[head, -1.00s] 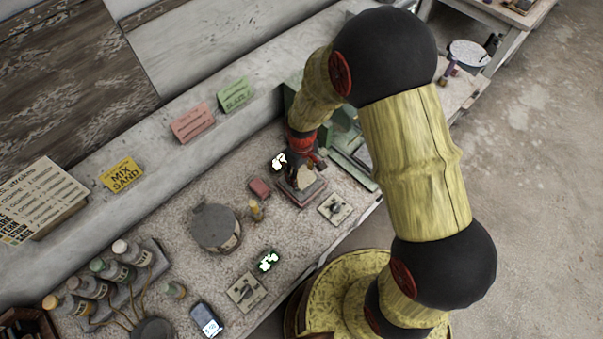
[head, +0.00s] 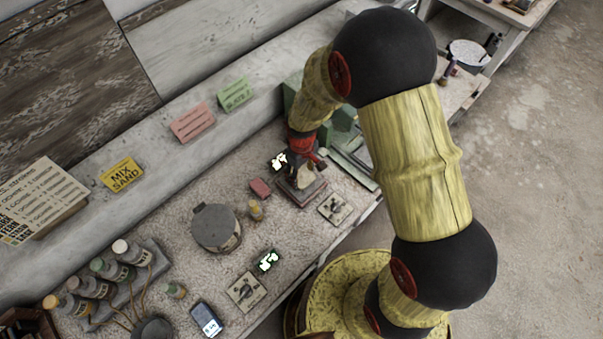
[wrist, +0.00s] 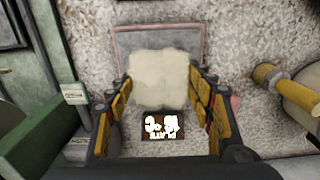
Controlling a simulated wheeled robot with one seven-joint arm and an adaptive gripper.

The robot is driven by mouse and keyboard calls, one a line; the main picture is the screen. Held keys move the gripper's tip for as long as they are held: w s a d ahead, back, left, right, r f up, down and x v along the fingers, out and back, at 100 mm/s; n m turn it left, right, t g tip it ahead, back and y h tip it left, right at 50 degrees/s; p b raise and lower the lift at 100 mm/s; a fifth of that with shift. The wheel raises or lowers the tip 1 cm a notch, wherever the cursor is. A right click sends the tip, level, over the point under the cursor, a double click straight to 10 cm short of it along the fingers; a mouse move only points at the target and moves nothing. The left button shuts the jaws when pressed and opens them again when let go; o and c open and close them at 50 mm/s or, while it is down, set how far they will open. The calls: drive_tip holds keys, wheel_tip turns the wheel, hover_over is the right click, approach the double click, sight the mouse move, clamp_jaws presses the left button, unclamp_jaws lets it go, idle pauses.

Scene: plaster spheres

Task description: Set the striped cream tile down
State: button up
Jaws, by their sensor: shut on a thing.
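The cream tile (wrist: 158,78) is a pale, nearly square block between the fingers of my gripper (wrist: 161,90) in the wrist view. Its stripes cannot be made out there. My gripper is shut on it. Behind the tile in the wrist view lies a flat grey plate with a pinkish edge (wrist: 118,42). In the head view my gripper (head: 301,162) points down over a square, dark reddish base (head: 303,195) on the bench. The tile is small and partly covered there. I cannot tell whether it touches the plate.
A lit display (head: 278,161) and a small red block (head: 260,188) are left of the base. A square plate with a dark mark (head: 335,208) lies to its right. A round lidded pot (head: 216,228) and a small bottle (head: 256,210) stand to the left. Green equipment (head: 350,160) is close behind.

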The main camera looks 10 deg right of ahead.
drive_tip(key=shift+f+b, duration=0.45)
drive_tip(key=shift+f, duration=0.3)
drive_tip(key=o, duration=1.4)
drive_tip(key=shift+o, duration=0.2)
drive_tip(key=shift+r, duration=0.1)
drive_tip(key=shift+r+p, duration=1.45)
drive_tip(key=shift+r, duration=0.55)
